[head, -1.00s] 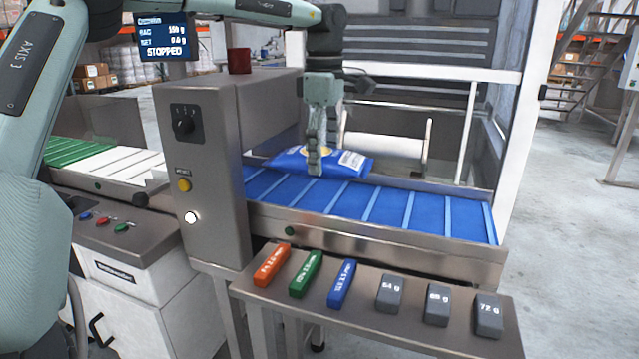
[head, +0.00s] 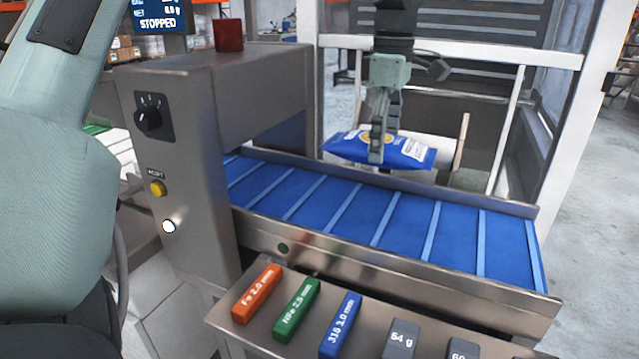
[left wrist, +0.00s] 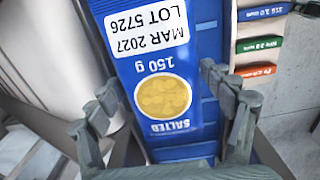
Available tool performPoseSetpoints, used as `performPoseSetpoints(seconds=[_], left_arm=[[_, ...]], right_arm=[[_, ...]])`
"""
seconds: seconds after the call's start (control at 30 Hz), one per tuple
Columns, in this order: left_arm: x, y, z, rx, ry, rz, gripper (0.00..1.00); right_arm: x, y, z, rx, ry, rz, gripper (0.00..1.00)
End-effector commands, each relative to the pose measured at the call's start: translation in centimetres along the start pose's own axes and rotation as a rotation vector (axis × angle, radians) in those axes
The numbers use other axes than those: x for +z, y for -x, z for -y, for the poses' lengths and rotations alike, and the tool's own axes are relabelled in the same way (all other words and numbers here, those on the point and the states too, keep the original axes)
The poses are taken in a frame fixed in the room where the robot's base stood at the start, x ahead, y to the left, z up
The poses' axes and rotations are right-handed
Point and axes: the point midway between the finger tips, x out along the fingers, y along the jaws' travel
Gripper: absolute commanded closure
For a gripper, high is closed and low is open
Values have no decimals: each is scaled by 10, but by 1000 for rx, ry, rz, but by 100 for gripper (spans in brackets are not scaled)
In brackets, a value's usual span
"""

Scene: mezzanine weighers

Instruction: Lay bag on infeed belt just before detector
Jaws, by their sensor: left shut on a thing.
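A blue bag (head: 407,150) with a white date label and a yellow round picture is held in my left gripper (head: 377,158), which is shut on it. The bag hangs roughly level over the far side of the blue infeed belt (head: 330,207), to the right of the grey detector housing (head: 262,95). It looks raised above the belt, but the exact gap is hard to tell. In the left wrist view the bag (left wrist: 165,98) lies between the two fingers (left wrist: 165,105). My right gripper is not in view.
Orange (head: 257,294), green (head: 297,310) and blue (head: 341,324) test pieces and grey weights (head: 402,338) stand on a front shelf. The detector has a yellow button (head: 157,188). A screen (head: 158,16) reads STOPPED. The belt surface is clear.

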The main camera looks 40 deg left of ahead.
Motion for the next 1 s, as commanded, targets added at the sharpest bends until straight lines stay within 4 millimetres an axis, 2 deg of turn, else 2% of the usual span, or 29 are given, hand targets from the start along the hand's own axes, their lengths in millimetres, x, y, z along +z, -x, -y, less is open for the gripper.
performPoseSetpoints(seconds=[0.03,0.2,0.37,0.53,0.6,0.8,1.0], left_arm=[[-15,3,0,4,4,-1,52],[-60,3,0,3,4,2,52],[-96,2,0,1,3,4,52],[-129,1,0,1,2,2,52],[-125,-18,0,-4,-2,-1,52],[-125,-53,0,-3,-1,-1,52],[-124,-70,0,-2,-1,0,52]], right_arm=[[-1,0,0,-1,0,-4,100],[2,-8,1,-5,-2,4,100],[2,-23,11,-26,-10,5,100],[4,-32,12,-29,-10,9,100],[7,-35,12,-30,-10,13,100],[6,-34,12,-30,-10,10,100],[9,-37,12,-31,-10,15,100]])
